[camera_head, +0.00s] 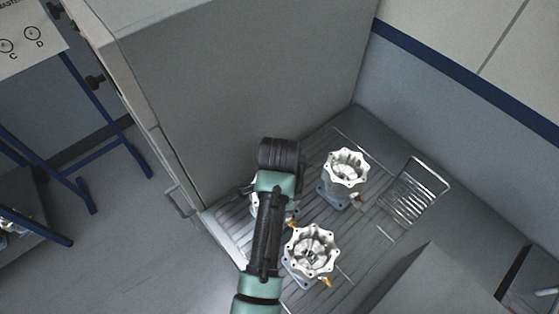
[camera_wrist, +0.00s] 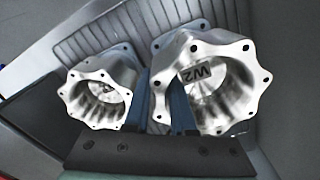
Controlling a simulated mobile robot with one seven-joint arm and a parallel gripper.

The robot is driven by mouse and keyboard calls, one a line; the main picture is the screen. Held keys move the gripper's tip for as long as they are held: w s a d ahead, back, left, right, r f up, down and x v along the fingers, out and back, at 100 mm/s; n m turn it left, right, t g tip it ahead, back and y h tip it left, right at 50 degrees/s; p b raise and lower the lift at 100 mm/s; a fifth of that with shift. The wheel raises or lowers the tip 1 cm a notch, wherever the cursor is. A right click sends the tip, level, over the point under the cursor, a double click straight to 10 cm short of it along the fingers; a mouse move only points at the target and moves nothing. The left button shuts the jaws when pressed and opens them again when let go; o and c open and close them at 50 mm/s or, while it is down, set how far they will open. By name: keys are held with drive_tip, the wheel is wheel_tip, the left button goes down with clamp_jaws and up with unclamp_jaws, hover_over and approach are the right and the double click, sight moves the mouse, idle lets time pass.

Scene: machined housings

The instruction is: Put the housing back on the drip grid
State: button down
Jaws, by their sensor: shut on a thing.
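My gripper (camera_wrist: 160,76) shows in the wrist view, its two bluish fingers closed on the near wall of a silver scalloped housing marked W2 (camera_wrist: 228,52). A second housing (camera_wrist: 98,92) is just left of the fingers. In the head view my arm hides the gripper and most of one housing (camera_head: 259,208). Two more housings stand upright there, one at the back (camera_head: 346,168) and one in front (camera_head: 311,250). They are on a ribbed grey surface that looks like the drip grid (camera_head: 352,238). I cannot tell whether the held housing touches it.
A wire rack (camera_head: 414,192) lies right of the housings. A tall grey cabinet (camera_head: 240,80) stands close behind my arm, and a wall (camera_head: 450,130) borders the right. A grey box (camera_head: 430,285) is at the lower right. A blue-framed stand (camera_head: 85,110) is at the left.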

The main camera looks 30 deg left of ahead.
drive_tip(key=shift+w+f+p, duration=0.1)
drive_tip(key=shift+f+p, duration=0.25)
drive_tip(key=shift+f, duration=1.9)
drive_tip(key=shift+f, duration=0.15)
drive_tip(key=c, duration=0.8)
unclamp_jaws()
drive_tip(key=shift+o, duration=0.2)
wheel_tip(320, 180, up, 12)
drive_tip(key=shift+f, duration=0.25)
drive_tip(key=shift+r+p, duration=0.4)
drive_tip(key=shift+p, duration=0.25)
